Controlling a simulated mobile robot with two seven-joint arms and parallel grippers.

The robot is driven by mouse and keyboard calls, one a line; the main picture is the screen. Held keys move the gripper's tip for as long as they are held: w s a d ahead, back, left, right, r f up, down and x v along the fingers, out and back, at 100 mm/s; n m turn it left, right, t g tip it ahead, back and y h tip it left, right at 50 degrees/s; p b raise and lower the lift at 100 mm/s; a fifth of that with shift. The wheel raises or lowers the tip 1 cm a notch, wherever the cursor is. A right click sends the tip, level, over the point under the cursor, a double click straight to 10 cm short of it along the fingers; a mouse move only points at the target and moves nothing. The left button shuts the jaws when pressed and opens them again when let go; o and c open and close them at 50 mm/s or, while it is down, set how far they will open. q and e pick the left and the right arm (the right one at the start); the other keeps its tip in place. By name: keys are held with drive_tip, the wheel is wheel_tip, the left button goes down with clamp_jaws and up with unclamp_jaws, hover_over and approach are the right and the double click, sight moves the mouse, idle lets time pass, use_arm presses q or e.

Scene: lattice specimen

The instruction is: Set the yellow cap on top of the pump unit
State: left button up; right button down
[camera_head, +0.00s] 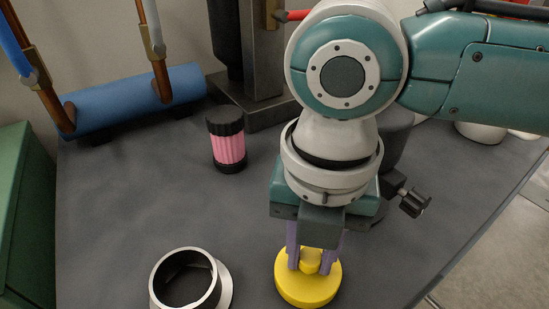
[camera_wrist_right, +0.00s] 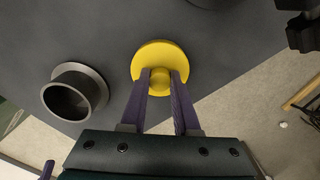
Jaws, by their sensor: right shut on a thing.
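The yellow cap (camera_head: 307,285) is a round disc with a small raised knob, low in the head view. My right gripper (camera_head: 315,258) points down from above, its purple fingers shut on the knob. The wrist view shows the same cap (camera_wrist_right: 160,52) between the fingertips (camera_wrist_right: 160,82). I cannot tell whether the cap touches the table. A grey rounded body (camera_head: 394,140) with a black side knob (camera_head: 413,203) is partly hidden behind my right arm; it may be the pump unit, but I cannot be sure. My left gripper does not show.
An open metal collar (camera_head: 224,289) stands left of the cap on the dark table (camera_head: 120,225). A pink ribbed cylinder with black ends (camera_head: 229,148) stands further back. A blue cylinder with copper pipes (camera_head: 130,110) and a metal column (camera_head: 262,65) line the back.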

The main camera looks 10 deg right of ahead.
sight(311, 256)
drive_tip(key=shift+f, duration=0.15)
drive_tip(key=c, duration=0.7)
unclamp_jaws()
drive_tip(key=shift+o, duration=0.2)
drive_tip(key=shift+r, duration=0.3)
wheel_tip(311, 256, up, 12)
drive_tip(key=p, duration=0.1)
drive_tip(key=shift+p, duration=0.4)
drive_tip(key=shift+f, duration=0.1)
